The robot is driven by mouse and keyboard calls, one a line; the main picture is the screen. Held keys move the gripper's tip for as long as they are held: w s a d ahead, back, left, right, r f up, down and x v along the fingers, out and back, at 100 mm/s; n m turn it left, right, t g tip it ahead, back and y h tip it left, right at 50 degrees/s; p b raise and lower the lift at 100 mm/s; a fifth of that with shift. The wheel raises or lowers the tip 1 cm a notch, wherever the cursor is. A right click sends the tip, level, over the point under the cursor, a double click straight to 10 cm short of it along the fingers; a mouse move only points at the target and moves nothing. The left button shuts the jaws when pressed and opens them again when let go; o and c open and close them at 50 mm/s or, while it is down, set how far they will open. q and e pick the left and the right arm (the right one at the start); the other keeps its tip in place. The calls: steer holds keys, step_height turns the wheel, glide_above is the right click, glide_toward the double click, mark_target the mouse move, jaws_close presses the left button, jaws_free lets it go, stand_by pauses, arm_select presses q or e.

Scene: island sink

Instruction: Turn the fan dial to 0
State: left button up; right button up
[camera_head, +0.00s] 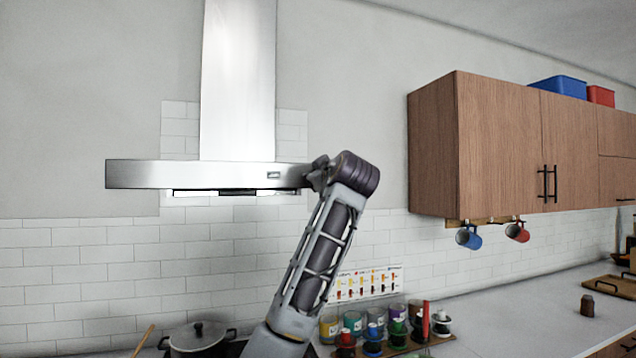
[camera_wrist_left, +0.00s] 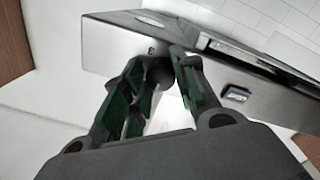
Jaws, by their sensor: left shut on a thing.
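The steel range hood (camera_head: 140,174) hangs on the wall left of centre in the head view, and its edge and underside fill the upper part of the left wrist view (camera_wrist_left: 115,42). My left gripper (camera_head: 314,179) is at the hood's right end. In the left wrist view its two green-padded fingers (camera_wrist_left: 161,63) are closed around a dark round knob, the fan dial (camera_wrist_left: 158,77), at the hood's end. The dial is partly hidden by the fingers, and its setting cannot be read. In the head view my gripper and wrist hide it. My right gripper is not in view.
A pot (camera_head: 198,341) stands below, beside a rack of coloured jars (camera_head: 396,345). A wooden wall cabinet (camera_head: 480,140) with hanging mugs (camera_head: 468,237) is to the right. Open air separates hood and cabinet.

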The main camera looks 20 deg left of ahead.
arm_select(q)
steer(key=shift+n, duration=0.5)
steer(key=o, duration=1)
steer(key=v, duration=1.2)
